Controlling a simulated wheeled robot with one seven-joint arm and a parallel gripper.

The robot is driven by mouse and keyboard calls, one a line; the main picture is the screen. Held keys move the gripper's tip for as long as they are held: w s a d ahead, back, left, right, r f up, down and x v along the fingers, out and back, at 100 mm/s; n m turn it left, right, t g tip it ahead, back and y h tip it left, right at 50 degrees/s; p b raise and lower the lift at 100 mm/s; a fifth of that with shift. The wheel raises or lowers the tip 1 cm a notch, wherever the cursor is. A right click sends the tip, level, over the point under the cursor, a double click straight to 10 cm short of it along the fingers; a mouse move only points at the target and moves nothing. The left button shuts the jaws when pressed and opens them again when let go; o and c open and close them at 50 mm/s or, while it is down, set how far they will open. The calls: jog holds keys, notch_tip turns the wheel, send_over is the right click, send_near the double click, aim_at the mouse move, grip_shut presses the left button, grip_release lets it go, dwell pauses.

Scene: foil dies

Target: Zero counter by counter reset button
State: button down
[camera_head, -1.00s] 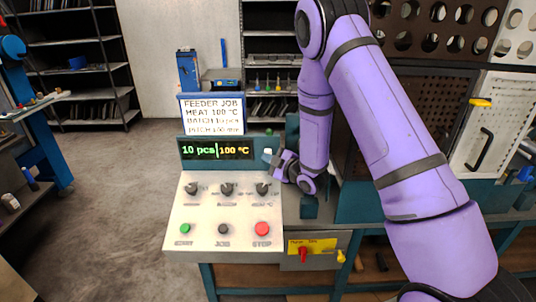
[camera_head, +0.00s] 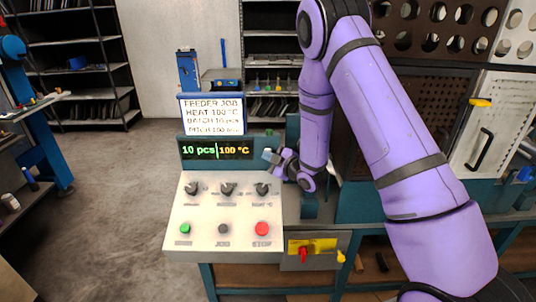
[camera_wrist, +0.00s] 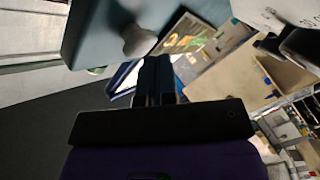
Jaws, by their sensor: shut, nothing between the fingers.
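The control panel (camera_head: 224,215) has a display (camera_head: 216,149) above it reading "10 pcs" and "100 °C". A small pale button-like part (camera_head: 267,152) shows at the display's right end. In the wrist view a pale rounded knob (camera_wrist: 138,42) stands out from a teal face (camera_wrist: 95,30); it may be the counter reset button, but no label on it is readable. My gripper (camera_head: 272,158) is at the right end of the display, shut and empty. In the wrist view its dark fingertips (camera_wrist: 155,67) are close to the knob; I cannot tell whether they touch it.
The panel carries several dark knobs (camera_head: 227,189), a green button (camera_head: 185,229), a dark button (camera_head: 223,229) and a red button (camera_head: 262,229). A job sign (camera_head: 212,115) stands above the display. A yellow plate with a red switch (camera_head: 303,254) is below right.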

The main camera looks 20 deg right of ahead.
jog(key=shift+w+d, duration=0.1)
jog(key=shift+w, duration=0.35)
dwell(0.4)
jog(key=shift+s, duration=0.2)
jog(key=shift+s+a, duration=0.25)
jog(key=shift+s, duration=0.5)
jog(key=shift+s+a, duration=0.25)
jog(key=shift+s, duration=0.55)
jog(key=shift+s+a, duration=0.3)
jog(key=shift+s, duration=0.5)
jog(key=shift+s+a, duration=0.25)
jog(key=shift+s, duration=0.55)
